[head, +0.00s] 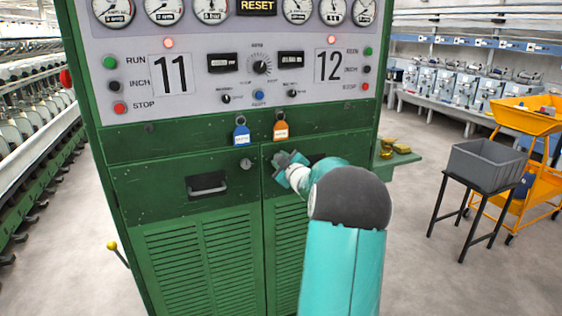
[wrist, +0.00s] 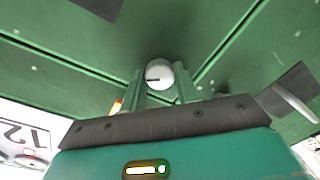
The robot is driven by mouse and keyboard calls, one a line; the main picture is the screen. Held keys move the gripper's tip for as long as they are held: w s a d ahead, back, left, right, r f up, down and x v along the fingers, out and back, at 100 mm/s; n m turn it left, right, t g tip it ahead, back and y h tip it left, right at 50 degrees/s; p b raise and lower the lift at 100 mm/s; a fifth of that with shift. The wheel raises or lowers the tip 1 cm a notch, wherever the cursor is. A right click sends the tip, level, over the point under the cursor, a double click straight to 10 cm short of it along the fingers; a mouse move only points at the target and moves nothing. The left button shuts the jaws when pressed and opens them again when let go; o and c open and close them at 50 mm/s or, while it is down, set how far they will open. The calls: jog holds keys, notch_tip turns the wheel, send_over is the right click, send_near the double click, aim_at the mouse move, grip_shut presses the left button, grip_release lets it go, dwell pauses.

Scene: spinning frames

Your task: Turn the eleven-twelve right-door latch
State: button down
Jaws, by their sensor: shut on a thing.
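The green cabinet's right door (head: 286,225) is closed, right of the center seam and under the 11 and 12 panel. My gripper (head: 284,162) is at this door's upper left corner in the head view and hides the latch there. In the wrist view the latch is a round silver knob (wrist: 160,74) with a short dark slot. The two fingers of my gripper (wrist: 161,88) are on either side of it, shut on it. The slot looks about level in that view. The left door's latch (head: 246,164) is a separate round knob, untouched.
A blue tag (head: 241,134) and an orange tag (head: 281,131) hang just above the doors. The left door has a recessed handle (head: 207,187). A grey bin (head: 486,163) on a black stand and an orange cart (head: 535,175) stand at right.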

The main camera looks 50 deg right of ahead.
jog(key=n, duration=1)
jog(key=shift+n+g+h, duration=0.3)
jog(key=shift+g, duration=0.1)
dwell(0.3)
jog(key=c, duration=1.1)
grip_release()
jog(key=shift+o, duration=0.2)
jog(key=v, duration=1.3)
jog(key=shift+s+a, duration=0.2)
jog(key=shift+s, duration=0.2)
